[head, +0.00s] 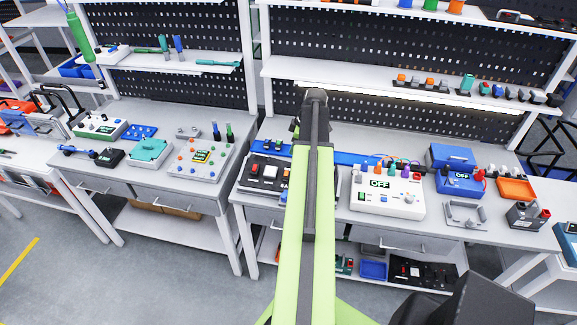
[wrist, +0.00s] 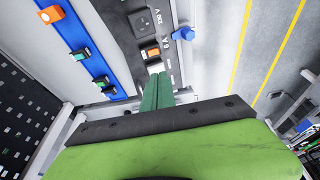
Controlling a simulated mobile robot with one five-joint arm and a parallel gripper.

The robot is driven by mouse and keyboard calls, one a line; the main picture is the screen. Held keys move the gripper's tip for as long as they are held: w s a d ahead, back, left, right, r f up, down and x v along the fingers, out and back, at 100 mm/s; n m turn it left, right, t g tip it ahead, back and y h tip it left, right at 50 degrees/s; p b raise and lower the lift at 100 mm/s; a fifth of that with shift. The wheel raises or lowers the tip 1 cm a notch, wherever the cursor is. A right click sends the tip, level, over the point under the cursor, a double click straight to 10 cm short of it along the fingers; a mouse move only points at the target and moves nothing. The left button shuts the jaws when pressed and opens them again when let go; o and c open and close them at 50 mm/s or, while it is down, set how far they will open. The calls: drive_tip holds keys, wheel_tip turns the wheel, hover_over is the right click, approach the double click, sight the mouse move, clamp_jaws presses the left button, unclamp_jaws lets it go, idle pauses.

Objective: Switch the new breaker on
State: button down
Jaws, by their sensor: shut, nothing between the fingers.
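My gripper (wrist: 158,78) shows in the wrist view with its green fingers together and nothing between them. Its tips are at the edge of a dark panel (wrist: 135,45), close to a small white part (wrist: 155,67); I cannot tell whether they touch. An orange switch (wrist: 152,53) sits on the panel just beyond the tips. I cannot tell which is the new breaker. In the head view my arm hides the gripper and part of the bench.
A white box (head: 385,195) reading OFF stands right of my arm, near a blue box (head: 460,184) also reading OFF. A black unit (head: 266,171) with red and white buttons is left. A shelf (head: 440,100) of small parts runs behind. Floor in front is clear.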

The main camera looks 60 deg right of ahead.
sight(285, 175)
drive_tip(key=b+x, duration=0.9)
drive_tip(key=s+b+x, duration=0.1)
drive_tip(key=b+x, duration=0.3)
drive_tip(key=x, duration=0.1)
drive_tip(key=shift+d+f+b, duration=0.2)
drive_tip(key=shift+d+b, duration=0.1)
drive_tip(key=shift+d, duration=0.05)
drive_tip(key=shift+r, duration=0.1)
drive_tip(key=shift+w, duration=0.1)
